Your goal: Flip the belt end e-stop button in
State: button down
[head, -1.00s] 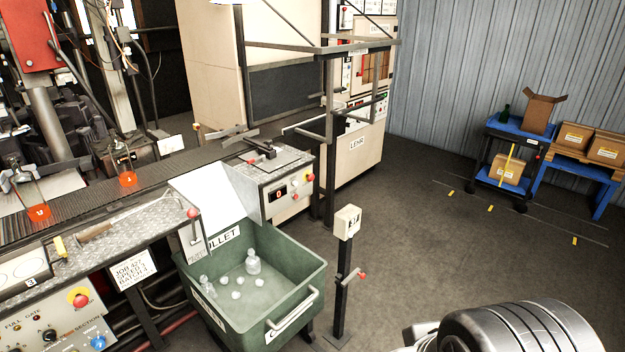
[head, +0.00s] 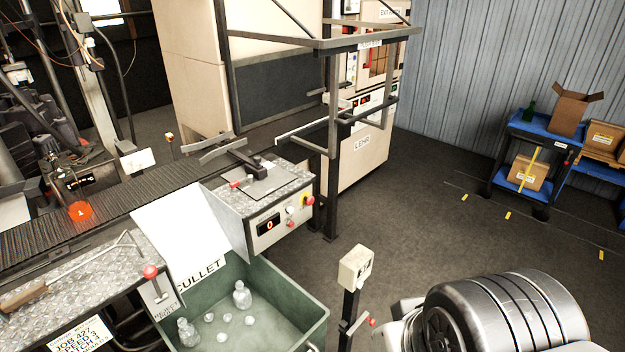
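The conveyor belt (head: 110,200) ends at a control box (head: 262,215) with a metal tread-plate top. On the box's front are a display (head: 268,225) reading 0, a pale round knob (head: 290,210) and a red mushroom button (head: 309,201) on a yellow base at the right edge. The red button looks like the belt end e-stop; I cannot tell whether it is pressed in. My gripper is not in view. Only thick grey and black links of my arm show at the lower right, apart from the box.
A green cullet bin (head: 290,315) with clear bottles stands below the box. A post with a pale box (head: 356,267) and a red-tipped lever stands right of the bin. A dark metal frame (head: 330,150) rises behind the control box. Grey floor (head: 440,210) is open to the right.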

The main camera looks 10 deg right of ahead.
aim_at(310, 201)
jog(key=i+l, duration=0.15)
jog(key=i, duration=0.4)
jog(key=i+l+u, duration=0.1)
jog(key=i, duration=0.5)
